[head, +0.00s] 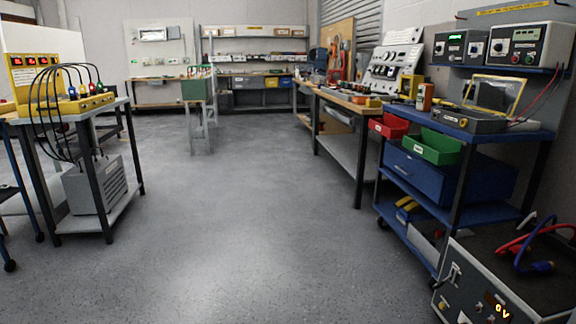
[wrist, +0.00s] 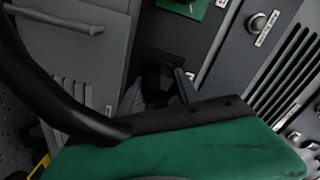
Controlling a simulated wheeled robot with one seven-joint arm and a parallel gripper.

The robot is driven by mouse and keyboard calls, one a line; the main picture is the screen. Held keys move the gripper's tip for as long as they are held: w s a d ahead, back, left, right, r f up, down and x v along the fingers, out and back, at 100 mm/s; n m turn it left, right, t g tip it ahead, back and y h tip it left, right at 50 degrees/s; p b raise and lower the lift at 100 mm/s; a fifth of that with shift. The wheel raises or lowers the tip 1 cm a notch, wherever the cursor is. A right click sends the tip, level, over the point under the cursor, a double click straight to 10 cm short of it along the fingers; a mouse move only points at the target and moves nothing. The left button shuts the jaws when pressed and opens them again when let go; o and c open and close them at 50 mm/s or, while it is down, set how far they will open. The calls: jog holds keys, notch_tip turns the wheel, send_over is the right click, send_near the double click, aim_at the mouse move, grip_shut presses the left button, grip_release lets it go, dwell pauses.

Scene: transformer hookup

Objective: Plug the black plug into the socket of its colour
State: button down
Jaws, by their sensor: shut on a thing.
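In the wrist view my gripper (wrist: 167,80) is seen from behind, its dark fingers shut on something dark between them. Shadow blurs this held thing, and I cannot make out its shape or clearly tell that it is a black plug. A thick black curved strand (wrist: 45,95) crosses the left of that view. My gripper does not show in the head view. A yellow panel (head: 22,72) with red displays stands on the left bench. Small coloured plugs (head: 81,90) and several black leads (head: 47,105) are at its front. I cannot make out a black socket.
A grey louvred unit (wrist: 285,75) with a knob and a grey cabinet (wrist: 80,50) lie beyond my gripper. A blue trolley (head: 470,130) and a grey box (head: 490,290) with red and blue leads stand at right. The middle floor is clear.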

jog(key=shift+f+m+b, duration=0.1)
jog(key=shift+m+b, duration=0.2)
jog(key=shift+b, duration=0.15)
jog(key=shift+m+b, duration=0.55)
jog(key=shift+m, duration=2.75)
